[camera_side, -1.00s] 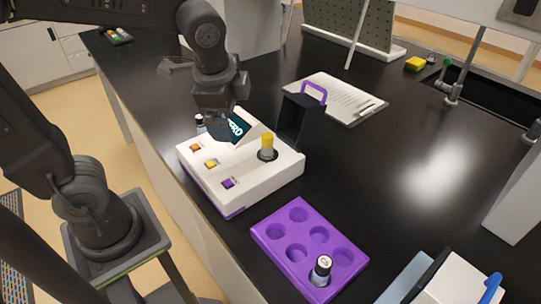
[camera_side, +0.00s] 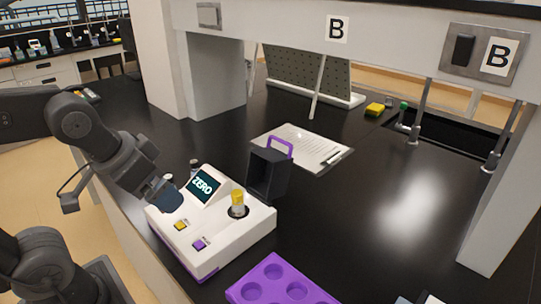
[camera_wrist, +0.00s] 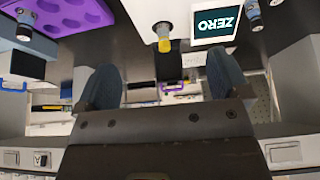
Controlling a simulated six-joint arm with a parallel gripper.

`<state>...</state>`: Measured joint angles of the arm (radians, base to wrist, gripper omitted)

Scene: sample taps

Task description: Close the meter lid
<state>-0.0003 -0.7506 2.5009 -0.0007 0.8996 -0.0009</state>
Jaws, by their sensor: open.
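The white meter (camera_side: 240,230) stands on the black bench, its screen (camera_side: 204,186) reading ZERO. A yellow-capped vial (camera_side: 238,202) stands upright in its round well. The meter's black lid (camera_side: 268,174), with a purple handle (camera_side: 279,148), stands open and upright beyond the vial. In the wrist view, the vial (camera_wrist: 163,37) and the dark lid (camera_wrist: 168,66) show at top centre, with the handle (camera_wrist: 172,87) below. My gripper (camera_side: 170,205) is at the meter's left side, apart from the lid. In the wrist view its two fingers (camera_wrist: 162,85) are spread and empty.
A purple rack (camera_side: 240,292) sits in front of the meter, cut off by the frame. A clipboard (camera_side: 318,150) lies behind the lid. Small vials (camera_side: 194,165) stand behind the meter's left.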

